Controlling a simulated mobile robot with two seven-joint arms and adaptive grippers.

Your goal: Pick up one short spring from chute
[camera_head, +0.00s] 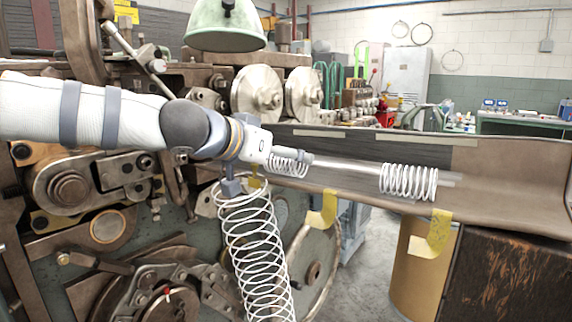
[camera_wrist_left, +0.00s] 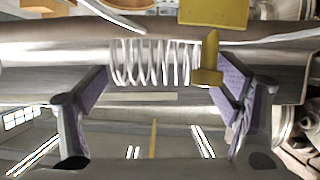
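One short white wire spring (camera_head: 287,164) lies in the grey chute (camera_head: 350,190) close to my left gripper (camera_head: 268,170); its upper part is partly hidden by the gripper. In the left wrist view, this spring (camera_wrist_left: 152,62) lies crosswise between the two spread purple-padded fingers of my left gripper (camera_wrist_left: 165,72). The gripper is open, with a gap at the left finger; whether the right finger touches the spring cannot be told. A second short spring (camera_head: 408,181) lies further right in the chute. My right gripper is in neither view.
A long coiled spring (camera_head: 255,250) hangs below my left gripper beside the coiling machine (camera_head: 110,190). Yellow tape tabs (camera_head: 322,212) hang on the chute's front edge; a yellow tab (camera_wrist_left: 211,62) shows close to the right finger. A tan drum (camera_head: 422,275) stands below the chute.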

